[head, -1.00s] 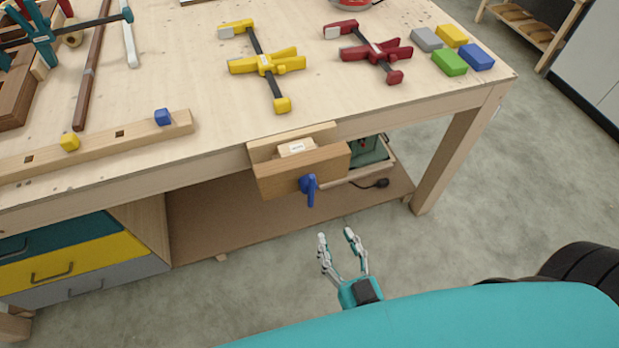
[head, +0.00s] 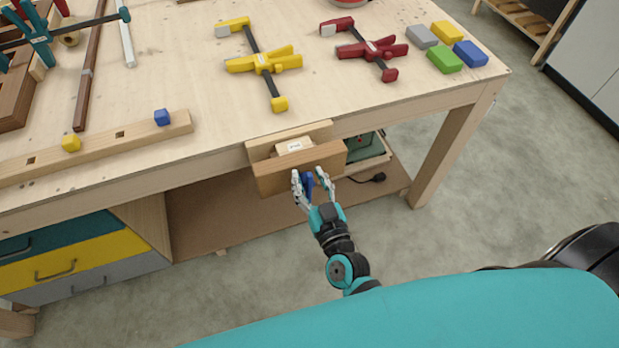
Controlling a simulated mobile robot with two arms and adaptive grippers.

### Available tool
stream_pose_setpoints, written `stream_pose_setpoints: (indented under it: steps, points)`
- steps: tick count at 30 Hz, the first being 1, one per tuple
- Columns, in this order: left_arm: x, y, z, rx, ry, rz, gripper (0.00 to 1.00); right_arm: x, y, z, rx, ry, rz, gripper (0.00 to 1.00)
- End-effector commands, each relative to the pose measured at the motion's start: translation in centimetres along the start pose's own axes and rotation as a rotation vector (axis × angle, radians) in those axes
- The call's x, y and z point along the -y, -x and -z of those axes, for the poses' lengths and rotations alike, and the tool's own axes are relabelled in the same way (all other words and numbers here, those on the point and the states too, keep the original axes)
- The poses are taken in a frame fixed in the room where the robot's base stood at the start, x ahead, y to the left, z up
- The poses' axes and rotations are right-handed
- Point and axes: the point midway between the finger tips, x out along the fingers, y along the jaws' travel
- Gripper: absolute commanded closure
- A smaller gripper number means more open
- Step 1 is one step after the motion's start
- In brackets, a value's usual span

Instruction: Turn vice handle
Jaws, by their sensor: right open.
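The wooden vice (head: 300,168) is fixed to the front edge of the workbench, with a small light wooden block (head: 294,146) between its jaws. Its blue handle (head: 309,184) hangs on the front jaw and is partly hidden by my gripper. My right gripper (head: 312,176) is open, with one finger on each side of the blue handle. I cannot tell whether the fingers touch it. My left gripper is not in view.
On the workbench (head: 200,85) lie a yellow clamp (head: 264,62), a red clamp (head: 372,48) and several coloured blocks (head: 445,59). A wooden bar (head: 95,147) runs along the front edge at left. Drawers (head: 80,255) sit below. The floor in front is clear.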

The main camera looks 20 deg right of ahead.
Motion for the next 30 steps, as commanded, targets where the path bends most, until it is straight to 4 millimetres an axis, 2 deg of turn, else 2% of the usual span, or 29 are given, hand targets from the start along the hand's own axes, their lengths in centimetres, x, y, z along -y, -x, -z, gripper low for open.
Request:
stream_pose_setpoints:
  steps: [4,13,30]
  points:
    - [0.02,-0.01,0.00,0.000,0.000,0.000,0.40,-0.01,0.01,-0.01,0.000,0.000,0.000,0.60]
    - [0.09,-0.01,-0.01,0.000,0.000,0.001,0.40,-0.08,0.04,-0.02,0.000,0.001,-0.002,0.99]
    - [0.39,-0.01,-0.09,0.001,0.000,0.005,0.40,-0.28,0.16,-0.38,0.007,-0.001,-0.004,1.00]
